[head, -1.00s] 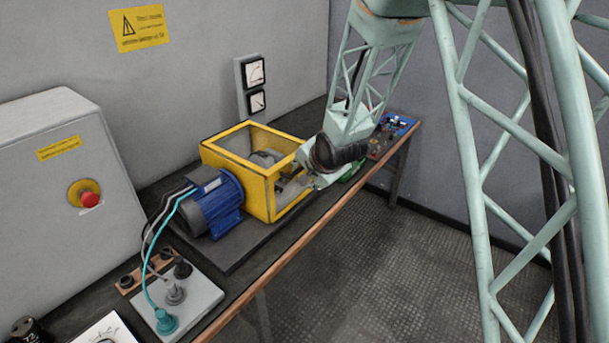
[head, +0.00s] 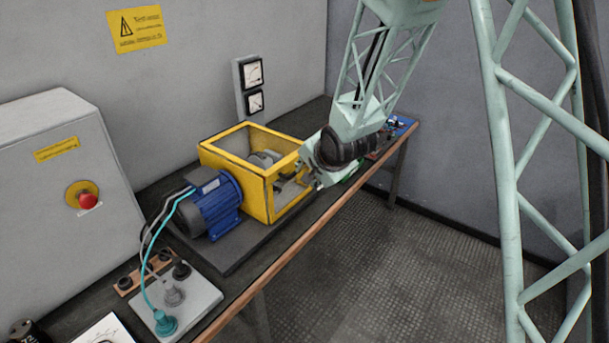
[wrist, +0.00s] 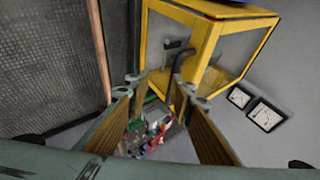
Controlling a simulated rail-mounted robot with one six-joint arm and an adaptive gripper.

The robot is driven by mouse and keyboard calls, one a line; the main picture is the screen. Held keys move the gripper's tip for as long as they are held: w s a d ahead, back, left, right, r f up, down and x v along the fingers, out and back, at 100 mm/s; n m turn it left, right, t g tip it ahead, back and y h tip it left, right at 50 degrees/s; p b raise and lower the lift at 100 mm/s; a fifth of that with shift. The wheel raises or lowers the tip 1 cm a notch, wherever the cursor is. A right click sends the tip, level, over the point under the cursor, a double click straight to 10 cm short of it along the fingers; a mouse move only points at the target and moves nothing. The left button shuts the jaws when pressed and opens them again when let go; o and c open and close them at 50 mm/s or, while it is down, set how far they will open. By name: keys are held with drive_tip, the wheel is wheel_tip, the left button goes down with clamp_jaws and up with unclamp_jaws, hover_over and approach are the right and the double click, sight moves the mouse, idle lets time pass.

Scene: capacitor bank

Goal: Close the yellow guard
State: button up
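The yellow guard (head: 270,192) is a box-shaped yellow frame with see-through panels, standing beside the blue motor (head: 208,205) on the bench. In the wrist view the guard (wrist: 208,50) fills the upper middle, and a dark bent handle (wrist: 179,62) shows at its near side. My gripper (head: 308,176) is at the guard's right side in the head view. In the wrist view my gripper (wrist: 160,84) has its fingers apart, with the handle just beyond the right finger's tip. I cannot tell whether they touch. Nothing is held between the fingers.
A grey cabinet with a red stop button (head: 88,201) stands at the left. A terminal box with cables (head: 178,297) sits in front of the motor. Two meters (head: 252,86) hang on the wall behind. Circuit boards (head: 400,125) lie at the bench's far end.

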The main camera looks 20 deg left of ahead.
drive_tip(key=v, duration=0.7)
drive_tip(key=shift+r, duration=0.25)
drive_tip(key=shift+a, duration=0.1)
idle(0.4)
drive_tip(key=s+d+r+n+h, duration=0.1)
drive_tip(key=s+d+r, duration=0.4)
drive_tip(key=d, duration=0.5)
drive_tip(key=s+d+r+n+h, duration=0.1)
drive_tip(key=s+d+r+h, duration=0.1)
drive_tip(key=s+d+r, duration=0.55)
drive_tip(key=s+d+r+n+h, duration=0.1)
drive_tip(key=s+d+r, duration=0.15)
drive_tip(key=d, duration=0.85)
drive_tip(key=s+d+r+n+g, duration=0.1)
drive_tip(key=s+d, duration=0.3)
drive_tip(key=s, duration=0.5)
drive_tip(key=s+d+r+n+g, duration=0.1)
drive_tip(key=s+d, duration=0.3)
drive_tip(key=s, duration=0.6)
drive_tip(key=s+d+r+g+h, duration=0.1)
drive_tip(key=s+d, duration=0.3)
drive_tip(key=s, duration=0.6)
drive_tip(key=shift+d+n, duration=0.2)
drive_tip(key=shift+n, duration=0.2)
drive_tip(key=shift+s+r, duration=0.1)
